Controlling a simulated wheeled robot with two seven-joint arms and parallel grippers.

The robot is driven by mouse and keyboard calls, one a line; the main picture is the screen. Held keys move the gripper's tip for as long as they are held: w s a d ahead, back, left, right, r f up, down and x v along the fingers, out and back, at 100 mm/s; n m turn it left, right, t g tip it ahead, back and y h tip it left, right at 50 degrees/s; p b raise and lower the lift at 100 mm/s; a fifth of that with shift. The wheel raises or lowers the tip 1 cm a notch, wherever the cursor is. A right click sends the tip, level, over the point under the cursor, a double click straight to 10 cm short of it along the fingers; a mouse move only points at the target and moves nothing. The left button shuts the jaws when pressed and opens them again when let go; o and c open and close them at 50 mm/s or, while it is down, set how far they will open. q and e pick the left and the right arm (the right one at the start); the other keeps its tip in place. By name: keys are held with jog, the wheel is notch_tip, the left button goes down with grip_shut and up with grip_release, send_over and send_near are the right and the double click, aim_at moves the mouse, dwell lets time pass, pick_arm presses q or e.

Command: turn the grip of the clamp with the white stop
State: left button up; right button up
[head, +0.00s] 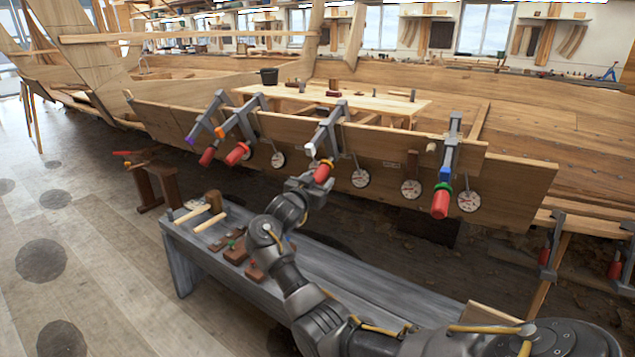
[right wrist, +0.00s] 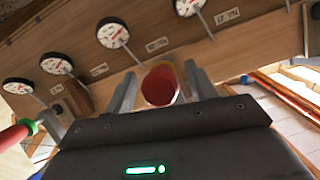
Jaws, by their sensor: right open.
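The clamp with the white stop (head: 311,150) hangs on the plank's edge in the middle of the head view. Its red grip (head: 323,172) points down toward me. My right gripper (head: 314,185) is at the lower end of this grip. In the right wrist view the round end of a red grip (right wrist: 160,86) shows between the two open fingers, one on each side. I cannot tell whether the fingers touch it. The white stop is hidden in the wrist view. My left gripper is not in view.
Clamps with a purple stop (head: 190,140) and an orange stop (head: 221,132) hang to the left. A clamp with a blue part and green collar (head: 443,186) hangs to the right. Dial gauges (head: 360,178) line the plank. A grey bench (head: 350,278) with tools stands below.

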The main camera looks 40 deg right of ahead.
jog(key=c, duration=1)
jog(key=shift+m+t, duration=0.5)
jog(key=shift+f, duration=0.1)
jog(key=shift+m+t+y+b, duration=0.3)
jog(key=shift+m+b, duration=0.1)
jog(key=shift+m+t, duration=0.3)
jog(key=shift+m, duration=0.1)
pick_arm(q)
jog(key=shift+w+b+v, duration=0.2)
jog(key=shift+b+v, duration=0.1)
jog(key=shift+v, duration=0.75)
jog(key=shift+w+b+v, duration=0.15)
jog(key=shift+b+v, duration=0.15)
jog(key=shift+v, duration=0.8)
pick_arm(e)
jog(key=shift+m+t, duration=0.5)
jog(key=shift+m, duration=0.1)
